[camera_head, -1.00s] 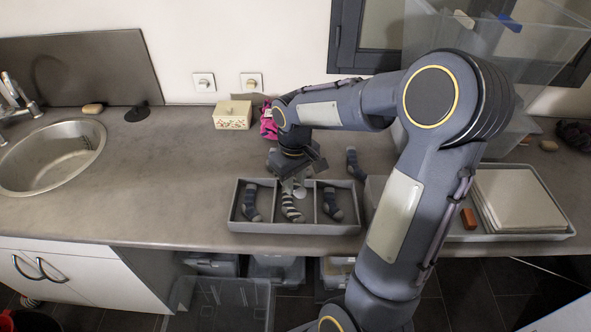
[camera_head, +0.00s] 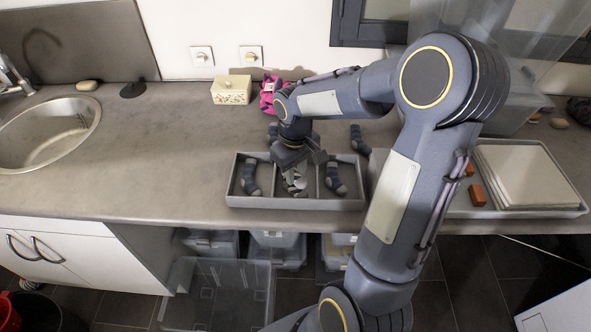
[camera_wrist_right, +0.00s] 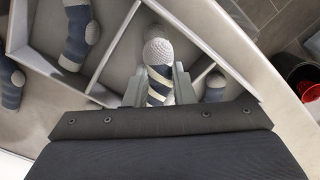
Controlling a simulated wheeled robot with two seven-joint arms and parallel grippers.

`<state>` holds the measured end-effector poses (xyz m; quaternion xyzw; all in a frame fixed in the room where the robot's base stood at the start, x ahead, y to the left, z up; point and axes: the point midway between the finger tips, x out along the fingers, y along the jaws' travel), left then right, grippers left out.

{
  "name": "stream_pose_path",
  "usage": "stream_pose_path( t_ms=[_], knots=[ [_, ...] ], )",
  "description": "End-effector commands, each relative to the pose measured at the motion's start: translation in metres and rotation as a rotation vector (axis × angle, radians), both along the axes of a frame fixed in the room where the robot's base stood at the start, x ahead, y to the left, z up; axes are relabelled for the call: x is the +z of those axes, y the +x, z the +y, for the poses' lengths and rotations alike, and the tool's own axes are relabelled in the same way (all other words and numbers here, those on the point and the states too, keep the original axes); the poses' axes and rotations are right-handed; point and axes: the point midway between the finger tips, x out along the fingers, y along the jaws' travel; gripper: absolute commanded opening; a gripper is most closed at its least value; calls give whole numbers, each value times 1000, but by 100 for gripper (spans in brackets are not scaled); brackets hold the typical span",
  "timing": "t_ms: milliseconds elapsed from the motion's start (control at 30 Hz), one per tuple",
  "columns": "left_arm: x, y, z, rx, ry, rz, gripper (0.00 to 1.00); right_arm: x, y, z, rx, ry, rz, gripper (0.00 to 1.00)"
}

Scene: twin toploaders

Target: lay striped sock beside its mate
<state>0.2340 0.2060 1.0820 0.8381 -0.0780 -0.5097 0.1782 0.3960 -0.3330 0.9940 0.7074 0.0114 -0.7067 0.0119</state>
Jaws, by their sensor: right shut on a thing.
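A three-part grey tray (camera_head: 240,203) stands on the counter near its front edge. My right gripper (camera_head: 293,172) points down into its middle compartment and is shut on a sock with navy and pale stripes (camera_wrist_right: 158,90). In the head view, striped and pale fabric (camera_head: 297,185) shows below the gripper in that compartment. The gripper covers much of it, so I cannot tell the held sock from a sock lying under it. My left gripper is not in view.
Dark socks lie in the left compartment (camera_head: 250,178) and the right compartment (camera_head: 335,180). Another dark sock (camera_head: 357,138) lies behind the tray. A cream box (camera_head: 231,91) and a pink cloth (camera_head: 268,97) stand farther back. The counter left of the tray is clear.

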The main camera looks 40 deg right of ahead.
Motion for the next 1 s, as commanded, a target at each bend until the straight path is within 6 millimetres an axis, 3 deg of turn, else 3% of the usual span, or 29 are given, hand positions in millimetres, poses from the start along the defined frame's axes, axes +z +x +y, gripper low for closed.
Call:
stream_pose_path(
  t_ms=[100, 133, 333, 667, 1000],
  knots=[
    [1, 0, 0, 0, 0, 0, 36, 0, 0, 0, 0, 0, 0, 1],
    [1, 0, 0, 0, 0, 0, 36, 0, 0, 0, 0, 0, 0, 24],
    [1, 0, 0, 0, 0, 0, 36, 1, 0, 0, 0, 0, 0, 48],
    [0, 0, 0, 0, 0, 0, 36, 6, 0, 0, 0, 0, -2, 48],
    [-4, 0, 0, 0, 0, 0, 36, 60, 1, 0, 0, 0, -5, 48]
  ],
)
